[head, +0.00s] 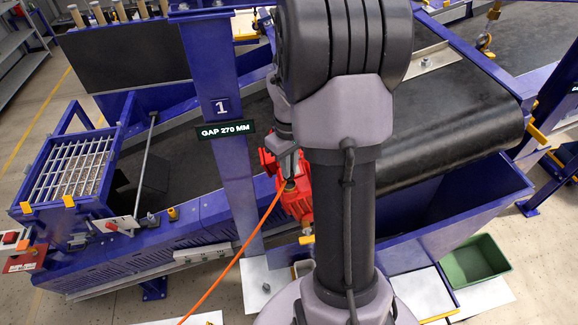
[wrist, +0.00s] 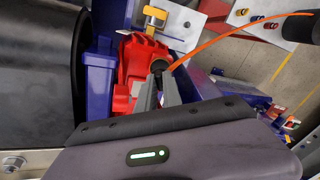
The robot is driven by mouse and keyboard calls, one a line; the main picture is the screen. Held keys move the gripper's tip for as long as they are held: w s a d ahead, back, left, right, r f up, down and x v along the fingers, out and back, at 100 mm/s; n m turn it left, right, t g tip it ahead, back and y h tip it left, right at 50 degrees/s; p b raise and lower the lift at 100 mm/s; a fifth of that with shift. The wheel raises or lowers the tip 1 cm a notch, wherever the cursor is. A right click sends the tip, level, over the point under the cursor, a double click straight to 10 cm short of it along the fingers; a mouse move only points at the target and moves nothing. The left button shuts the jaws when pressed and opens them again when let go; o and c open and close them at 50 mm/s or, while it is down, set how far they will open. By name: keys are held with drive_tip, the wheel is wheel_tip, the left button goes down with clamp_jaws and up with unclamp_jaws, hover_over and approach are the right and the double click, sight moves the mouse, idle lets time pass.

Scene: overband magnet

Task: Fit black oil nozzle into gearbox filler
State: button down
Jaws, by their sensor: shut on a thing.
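My gripper (wrist: 158,92) is shut on the black oil nozzle (wrist: 160,66), seen in the wrist view with an orange hose running off it to the right. The nozzle is in front of the red gearbox (wrist: 134,62). In the head view my gripper (head: 288,166) points down at the red gearbox (head: 302,198), with the orange hose (head: 232,262) leading away to the lower left. The gearbox is partly hidden by my arm. I cannot make out the filler opening, nor whether the nozzle touches it.
A blue post (head: 222,130) with a "GAP 270 MM" sign (head: 226,130) stands left of my gripper. A black belt (head: 455,130) lies to the right, with a green bin (head: 474,260) below. A grid-topped blue box (head: 70,170) is at the left.

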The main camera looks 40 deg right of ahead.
drive_tip(key=shift+f+b, duration=0.95)
drive_tip(key=shift+f, duration=0.3)
drive_tip(key=c, duration=1.4)
unclamp_jaws()
drive_tip(key=shift+c, duration=0.2)
wheel_tip(320, 180, up, 12)
